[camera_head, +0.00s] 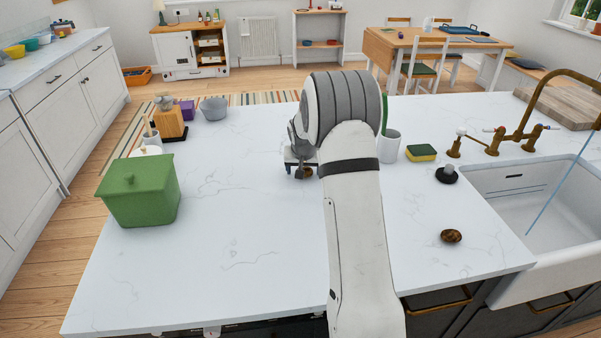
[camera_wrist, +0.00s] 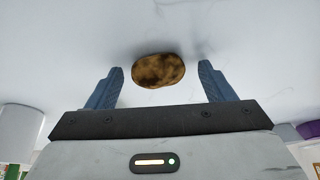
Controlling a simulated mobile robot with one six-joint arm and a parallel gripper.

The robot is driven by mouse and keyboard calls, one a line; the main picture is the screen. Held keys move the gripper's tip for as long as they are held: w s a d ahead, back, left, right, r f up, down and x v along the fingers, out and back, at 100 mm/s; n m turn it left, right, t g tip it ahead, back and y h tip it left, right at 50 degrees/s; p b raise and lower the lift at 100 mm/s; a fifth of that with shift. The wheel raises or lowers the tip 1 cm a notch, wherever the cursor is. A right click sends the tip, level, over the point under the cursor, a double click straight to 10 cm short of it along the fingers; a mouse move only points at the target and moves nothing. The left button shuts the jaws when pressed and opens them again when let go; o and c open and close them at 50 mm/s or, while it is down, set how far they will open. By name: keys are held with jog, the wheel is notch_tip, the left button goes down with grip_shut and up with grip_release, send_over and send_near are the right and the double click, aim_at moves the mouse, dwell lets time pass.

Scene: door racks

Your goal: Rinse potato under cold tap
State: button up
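A brown mottled potato (camera_wrist: 158,70) lies on the white countertop in the wrist view, between and slightly beyond my fingertips. My gripper (camera_wrist: 160,78) is open, with a gap on each side of the potato. The brass tap (camera_head: 520,138) stands behind the white sink (camera_head: 545,205) at the right. A thin blue line (camera_head: 555,195), apparently running water, drops from the spout into the basin.
A dark brown oval object (camera_head: 451,236) lies left of the sink, near a black plug-like item (camera_head: 447,174). A green lidded box (camera_head: 140,195) stands at left. The front middle counter is clear.

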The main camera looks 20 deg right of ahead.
jog(key=c, duration=1.1)
jog(key=shift+o, duration=0.2)
